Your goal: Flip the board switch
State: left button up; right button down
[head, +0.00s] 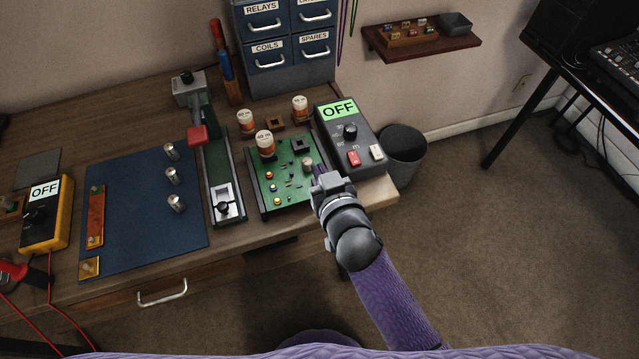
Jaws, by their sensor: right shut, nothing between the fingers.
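The green circuit board (287,196) lies in a dark frame on the workbench, with several coloured buttons, small parts and a black square part on it. A small grey round part (308,164) stands at the board's right edge; I cannot tell whether it is the board switch. My right gripper (319,172) is shut and empty, at the right edge of the board, close to the grey part. The gripper and wrist hide the board's lower right corner. My left gripper is not in view.
A black box (356,160) reading OFF, with a red and a white switch, stands right of the board. Orange-and-white cans (265,143) stand at its back edge. A slide fixture (228,192) is on its left. A grey bin (403,150) stands beyond the bench edge.

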jog(key=f, duration=0.1)
jog(key=f+b, duration=0.1)
jog(key=f, duration=0.1)
jog(key=shift+w+a+b, duration=0.15)
jog(key=shift+w+b, duration=0.15)
jog(key=shift+w, duration=0.1)
jog(key=shift+f+b, duration=0.4)
jog(key=shift+f, duration=0.25)
